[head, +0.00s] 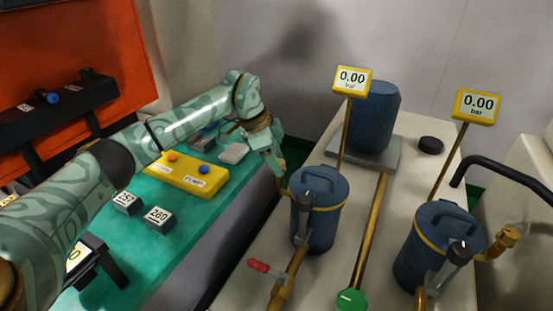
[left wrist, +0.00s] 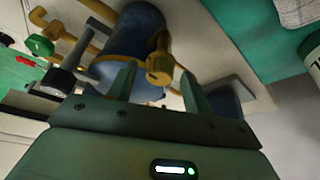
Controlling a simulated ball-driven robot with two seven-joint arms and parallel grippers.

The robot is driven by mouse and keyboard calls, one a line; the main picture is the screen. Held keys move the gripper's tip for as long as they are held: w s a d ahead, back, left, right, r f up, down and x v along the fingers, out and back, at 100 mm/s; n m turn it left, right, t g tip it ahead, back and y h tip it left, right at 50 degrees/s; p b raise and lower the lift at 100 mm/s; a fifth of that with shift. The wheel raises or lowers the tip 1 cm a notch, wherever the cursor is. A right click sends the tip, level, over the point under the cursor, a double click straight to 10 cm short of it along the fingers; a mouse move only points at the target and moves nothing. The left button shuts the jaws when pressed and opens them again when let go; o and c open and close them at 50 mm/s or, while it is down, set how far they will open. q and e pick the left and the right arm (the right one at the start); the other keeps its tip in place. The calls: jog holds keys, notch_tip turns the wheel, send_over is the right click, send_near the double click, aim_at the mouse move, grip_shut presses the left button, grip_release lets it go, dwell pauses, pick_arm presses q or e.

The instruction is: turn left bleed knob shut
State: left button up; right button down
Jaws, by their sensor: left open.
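The left blue canister (head: 318,215) stands upright on the pale bench, with a yellow band and a lid handle. Its brass bleed knob (left wrist: 160,68) sticks out from its side and shows clearly in the left wrist view. In the head view the knob is mostly hidden by my left gripper (head: 278,172), at the canister's left side. My left gripper is open, and its two fingers (left wrist: 158,85) appear on either side of the knob in the wrist view. I cannot tell whether they touch it. My right gripper is not in view.
A right canister (head: 436,250) has a similar brass knob (head: 508,236). Both gauges, left (head: 352,80) and right (head: 478,105), read 0.00 bar. A red-handled lever (head: 258,265) and green knob (head: 351,299) are in front. A black bent bar (head: 505,172) is at right.

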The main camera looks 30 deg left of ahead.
pick_arm(q)
jog(key=c, duration=1)
